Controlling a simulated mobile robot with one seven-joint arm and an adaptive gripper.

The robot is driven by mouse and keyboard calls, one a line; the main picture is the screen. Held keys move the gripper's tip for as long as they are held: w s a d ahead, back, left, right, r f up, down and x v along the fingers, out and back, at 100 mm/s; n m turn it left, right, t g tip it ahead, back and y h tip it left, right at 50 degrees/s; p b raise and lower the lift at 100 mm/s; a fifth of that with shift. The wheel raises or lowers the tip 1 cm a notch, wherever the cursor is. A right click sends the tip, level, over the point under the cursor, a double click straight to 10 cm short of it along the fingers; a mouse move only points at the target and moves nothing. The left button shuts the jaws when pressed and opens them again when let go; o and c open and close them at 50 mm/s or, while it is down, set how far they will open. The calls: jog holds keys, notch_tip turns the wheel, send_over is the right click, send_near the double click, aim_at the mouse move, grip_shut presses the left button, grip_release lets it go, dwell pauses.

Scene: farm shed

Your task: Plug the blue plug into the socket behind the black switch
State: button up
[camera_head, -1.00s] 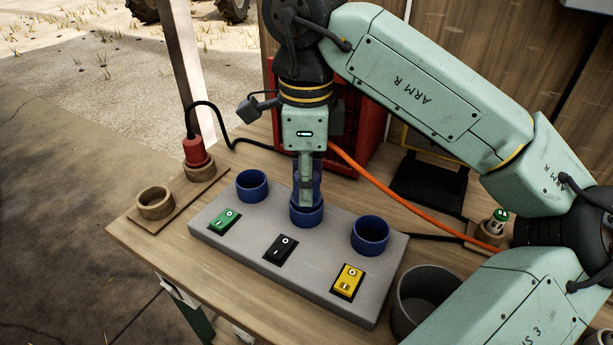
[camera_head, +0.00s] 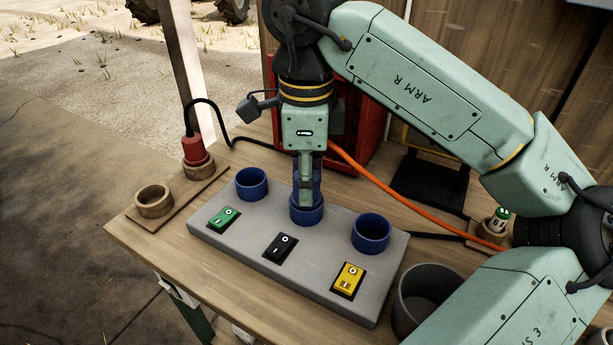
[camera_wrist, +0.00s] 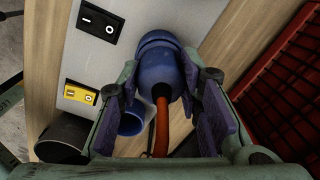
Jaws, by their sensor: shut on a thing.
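The blue plug (camera_wrist: 158,70), with an orange cable at its back, stands upright at the middle blue socket (camera_head: 307,215), the one behind the black switch (camera_head: 280,248). The black switch also shows in the wrist view (camera_wrist: 100,22). My gripper (camera_head: 306,190) points down over that socket and is shut on the plug, with a finger pad on either side in the wrist view. The plug's lower end is inside the socket ring; how deep it sits I cannot tell. The grey socket board (camera_head: 222,248) lies on the wooden bench.
Empty blue sockets stand behind the green switch (camera_head: 223,217) and the yellow switch (camera_head: 348,281). A red plug (camera_head: 195,152) stands in a wooden ring at the left, beside an empty ring (camera_head: 154,201). A dark cup (camera_head: 405,315) is at the right front. A red crate (camera_head: 368,125) stands behind.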

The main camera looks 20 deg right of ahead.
jog(key=o, duration=1.3)
jog(key=shift+c, duration=0.2)
jog(key=shift+r, duration=0.1)
jog(key=shift+r+p, duration=3.35)
jog(key=shift+r, duration=1.1)
